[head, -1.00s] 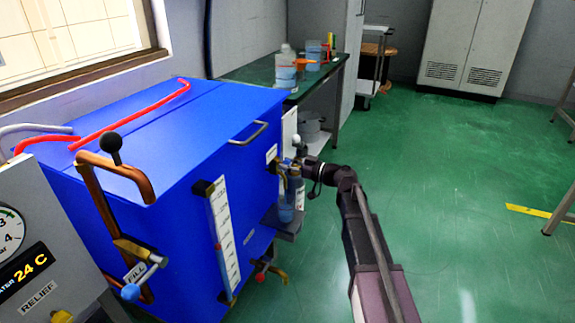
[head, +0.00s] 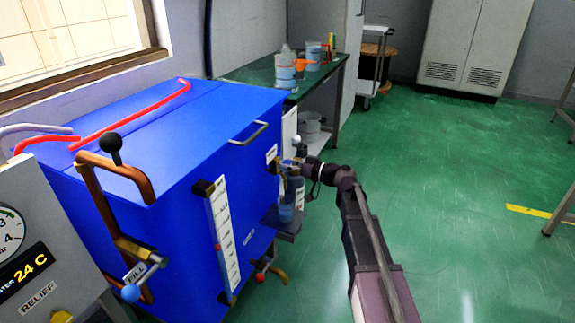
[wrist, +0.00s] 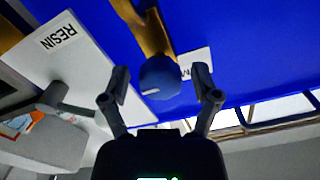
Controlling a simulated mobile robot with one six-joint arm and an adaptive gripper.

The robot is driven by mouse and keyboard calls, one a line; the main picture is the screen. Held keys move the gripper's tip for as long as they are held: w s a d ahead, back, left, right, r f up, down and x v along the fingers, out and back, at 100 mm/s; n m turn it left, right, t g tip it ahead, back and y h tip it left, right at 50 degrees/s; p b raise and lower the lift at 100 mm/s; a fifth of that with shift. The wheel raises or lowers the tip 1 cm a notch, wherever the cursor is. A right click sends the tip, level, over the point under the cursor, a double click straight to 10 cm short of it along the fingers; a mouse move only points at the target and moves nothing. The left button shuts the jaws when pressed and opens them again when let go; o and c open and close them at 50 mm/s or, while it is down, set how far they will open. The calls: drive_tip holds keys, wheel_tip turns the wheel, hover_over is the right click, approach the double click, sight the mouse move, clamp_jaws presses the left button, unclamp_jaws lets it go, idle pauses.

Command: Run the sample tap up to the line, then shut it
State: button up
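The sample tap (head: 281,164) is a brass fitting on the right end of the blue tank (head: 185,150). In the wrist view, a blue ball knob (wrist: 160,77) sits at the end of a brass stem (wrist: 153,32). My gripper (wrist: 161,80) is open, with one finger on each side of the knob and a visible gap on both sides. In the head view my gripper (head: 297,170) is at the tap, its fingers hard to make out. A clear vessel (head: 286,212) with bluish contents stands below the tap on a grey ledge (head: 284,231). Its line cannot be made out.
A white RESIN panel (wrist: 70,60) lies close to the left finger in the wrist view. A red-handled valve (head: 261,277) is lower on the tank. A green bench (head: 262,73) with bottles stands behind.

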drive_tip(key=shift+s+d, duration=0.1)
drive_tip(key=shift+d, duration=0.05)
drive_tip(key=v, duration=1.1)
drive_tip(key=shift+d, duration=0.35)
drive_tip(key=shift+s, duration=0.1)
drive_tip(key=s+d+f+m+g+h+p, duration=0.1)
drive_tip(key=s+f+m+g+h+p, duration=0.3)
drive_tip(key=s+f+h, duration=0.65)
drive_tip(key=s+d+f+m+g+h+p, duration=0.2)
drive_tip(key=s+d+m+h, duration=0.45)
drive_tip(key=s+d, duration=0.4)
wheel_tip(320, 180, up, 37)
drive_tip(key=p, duration=3.7)
drive_tip(key=shift+s+a, duration=0.15)
drive_tip(key=shift+s, duration=0.15)
